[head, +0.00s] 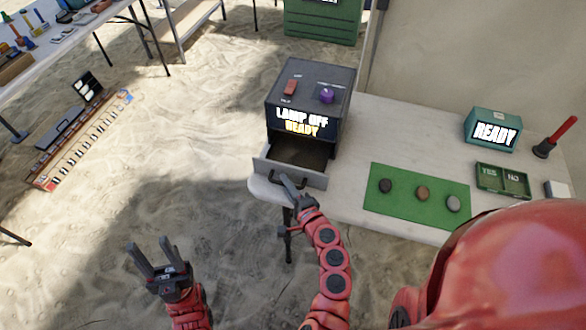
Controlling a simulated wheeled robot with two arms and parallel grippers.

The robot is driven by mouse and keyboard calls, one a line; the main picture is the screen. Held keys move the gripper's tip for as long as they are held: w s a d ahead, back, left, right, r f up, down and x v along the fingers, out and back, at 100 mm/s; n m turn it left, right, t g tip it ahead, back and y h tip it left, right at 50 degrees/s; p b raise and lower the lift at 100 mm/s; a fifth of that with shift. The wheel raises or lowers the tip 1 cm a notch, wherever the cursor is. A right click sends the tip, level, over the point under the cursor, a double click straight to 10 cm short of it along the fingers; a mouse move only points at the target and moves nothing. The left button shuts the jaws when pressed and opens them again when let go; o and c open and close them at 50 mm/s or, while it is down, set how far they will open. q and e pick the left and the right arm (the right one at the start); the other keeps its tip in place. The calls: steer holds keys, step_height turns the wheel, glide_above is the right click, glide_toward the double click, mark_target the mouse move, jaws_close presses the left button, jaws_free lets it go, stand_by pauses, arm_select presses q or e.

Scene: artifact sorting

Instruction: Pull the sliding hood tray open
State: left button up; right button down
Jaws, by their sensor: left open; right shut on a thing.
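The dark hood box (311,84) stands on the left end of the table, with a red switch (291,88) and a purple knob (327,95) on top. Its front display (303,124) reads "LAMP OFF READY". The grey sliding tray (313,180) sticks out from the bottom of the hood, and the visible inside looks empty. My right gripper (290,187) is at the tray's front and is shut on its handle; the handle is mostly hidden by the fingers. My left gripper (152,257) is open and empty over the sand, left of the table and apart from the tray.
A green mat (417,219) with three stones lies on the table (390,130) right of the tray. A teal "READY" box (492,130), a YES/NO tray (502,180) and a red-handled tool (555,138) are farther right. Open sand lies left of the table.

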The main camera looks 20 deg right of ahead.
steer(key=shift+s+a, duration=0.45)
steer(key=shift+s, duration=0.2)
steer(key=shift+s+a, duration=0.4)
steer(key=shift+s, duration=0.2)
steer(key=c, duration=0.9)
jaws_free()
